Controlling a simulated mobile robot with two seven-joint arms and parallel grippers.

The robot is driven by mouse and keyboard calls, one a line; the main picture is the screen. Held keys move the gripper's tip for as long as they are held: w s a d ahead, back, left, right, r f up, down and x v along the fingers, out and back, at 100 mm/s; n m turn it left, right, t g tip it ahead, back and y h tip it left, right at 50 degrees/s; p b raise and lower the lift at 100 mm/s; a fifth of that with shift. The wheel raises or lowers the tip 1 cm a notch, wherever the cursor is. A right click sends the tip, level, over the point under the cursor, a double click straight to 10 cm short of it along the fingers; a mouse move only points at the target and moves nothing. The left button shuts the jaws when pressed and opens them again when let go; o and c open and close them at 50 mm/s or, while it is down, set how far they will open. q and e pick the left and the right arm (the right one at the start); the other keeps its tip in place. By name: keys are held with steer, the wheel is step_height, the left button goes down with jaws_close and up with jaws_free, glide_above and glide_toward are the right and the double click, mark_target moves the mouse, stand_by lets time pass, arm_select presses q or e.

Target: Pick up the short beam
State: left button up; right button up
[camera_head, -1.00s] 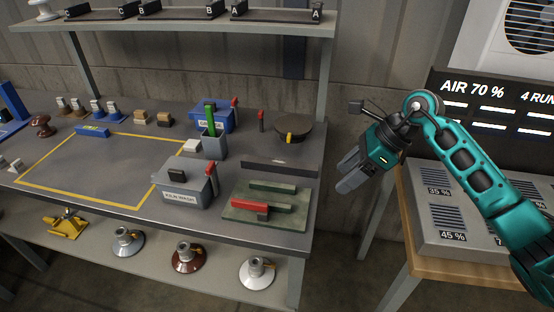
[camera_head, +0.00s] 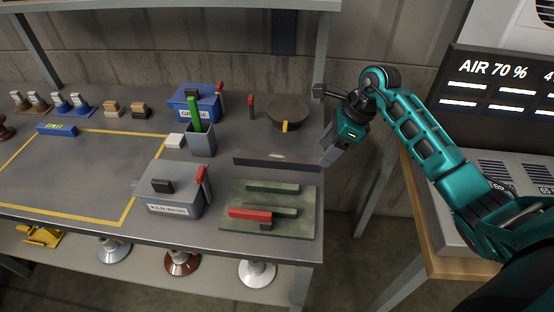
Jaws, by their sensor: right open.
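A dark grey flat bar (camera_head: 277,160), which may be the short beam, lies along the table behind a green board (camera_head: 300,227). The board bears two green raised bars, a rear one (camera_head: 272,187) and a front one (camera_head: 277,211). A red-topped piece (camera_head: 250,214) with a dark block under one end is at the board's front left. I cannot tell for certain which bar is the short beam. My right gripper (camera_head: 329,155) is open and empty, just off the dark bar's right end, by the table's right edge. My left gripper is out of view.
A grey kiln wash box (camera_head: 172,202) with a red handle stands left of the board. A blue grease box (camera_head: 190,103), a grey cup (camera_head: 201,141) holding a green stick, and a brown cap-like disc (camera_head: 287,115) stand behind. The yellow-outlined area is mostly clear.

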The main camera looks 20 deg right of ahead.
mark_target(315, 159)
steer(key=shift+w+x, duration=0.15)
steer(key=shift+x, duration=1.2)
steer(key=shift+w+x, duration=0.15)
steer(key=shift+x, duration=1.2)
steer(key=c, duration=1.1)
steer(key=shift+r, duration=0.1)
jaws_close()
steer(key=shift+r, duration=0.1)
